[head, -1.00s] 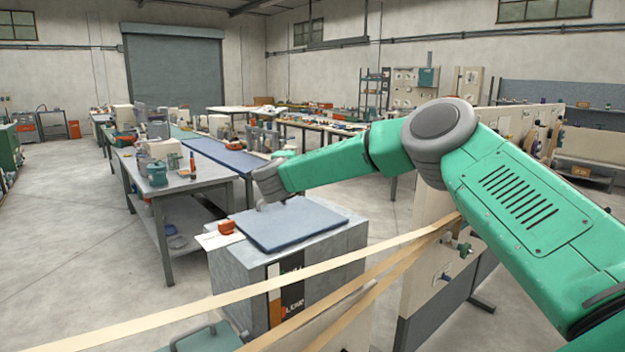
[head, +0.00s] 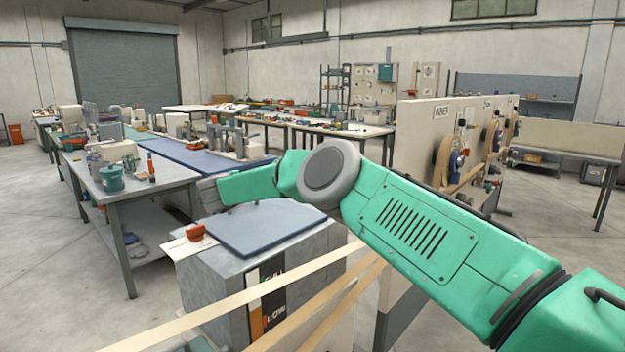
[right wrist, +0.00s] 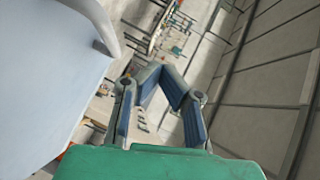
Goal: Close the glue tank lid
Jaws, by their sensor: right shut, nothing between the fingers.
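The glue tank (head: 205,275) is a grey box standing in front of me in the head view. Its blue-grey lid (head: 265,230) lies flat across the top; I cannot tell whether a small gap stays under it. My right gripper (head: 208,193) is at the lid's far left edge, partly hidden by my green arm. In the right wrist view the gripper (right wrist: 162,78) is shut and empty. A large pale blue surface, seemingly the lid (right wrist: 40,90), fills the left side there, with a curved pale handle (right wrist: 100,25) beside the fingers. My left gripper is not in view.
A red-orange object (head: 195,232) sits on a pale plate at the tank's left edge. Pale strips (head: 260,298) cross in front of the tank. A grey workbench (head: 135,188) with pots stands behind left, and a winder panel (head: 455,140) at the right. Left floor is open.

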